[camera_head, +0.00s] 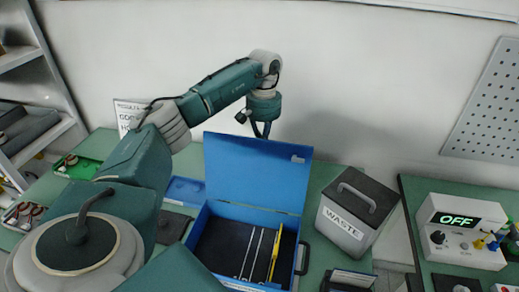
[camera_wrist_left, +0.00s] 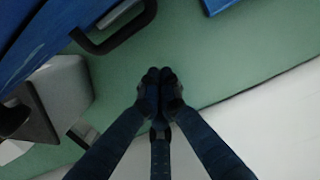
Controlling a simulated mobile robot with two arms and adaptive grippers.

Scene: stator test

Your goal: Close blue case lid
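The blue case (camera_head: 232,211) stands on the green table with its lid (camera_head: 257,172) raised roughly upright at the back. Inside the dark case are several thin rods and a yellow strip (camera_head: 275,253). My left gripper (camera_head: 262,129) is behind the lid's upper edge, pointing down, with its tips partly hidden by the lid. In the left wrist view its fingertips (camera_wrist_left: 160,82) are together with nothing visible between them, above green tabletop. A blue surface (camera_wrist_left: 30,30) and a black handle (camera_wrist_left: 120,28) show at that view's upper left. My right gripper is not in view.
A grey waste bin (camera_head: 343,235) stands right of the case. A blue tray (camera_head: 186,190) lies left of it, and a green tray (camera_head: 82,168) is farther left. A white device reading OFF (camera_head: 455,240) is on the right table. A wall is behind.

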